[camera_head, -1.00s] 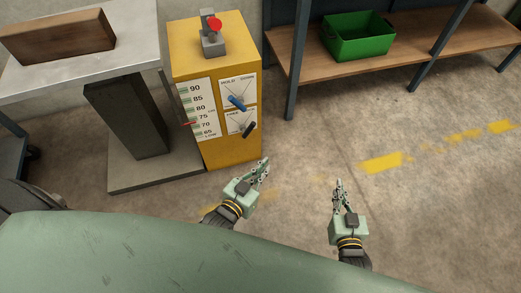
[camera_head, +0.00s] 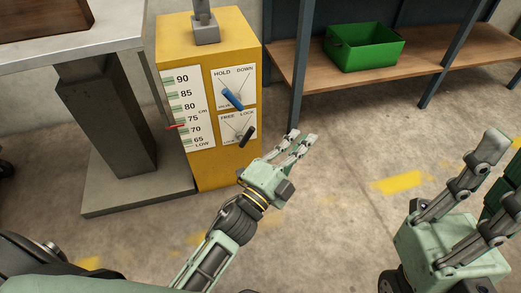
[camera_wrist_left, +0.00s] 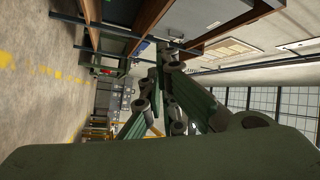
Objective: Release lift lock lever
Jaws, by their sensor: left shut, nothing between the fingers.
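The black lock lever (camera_head: 247,136) sits on the lower FREE/LOCK plate (camera_head: 231,128) of the yellow cabinet. Its end tilts up and right, toward LOCK. The blue lever (camera_head: 232,99) on the HOLD/DOWN plate above tilts up and left, toward HOLD. My left gripper (camera_head: 301,138) is shut and empty, to the right of the black lever and apart from it in the picture. In the left wrist view its fingers (camera_wrist_left: 172,95) are dark and neither lever can be made out. My right gripper (camera_head: 505,165) is at the right edge, partly cut off; its opening is unclear.
The yellow cabinet (camera_head: 212,172) carries a height scale (camera_head: 188,115) with a red pointer between 70 and 75. A lift table (camera_head: 75,45) with a wooden block (camera_head: 45,18) stands left. A shelf (camera_head: 440,68) with a green bin (camera_head: 365,53) stands right. Floor in front is open.

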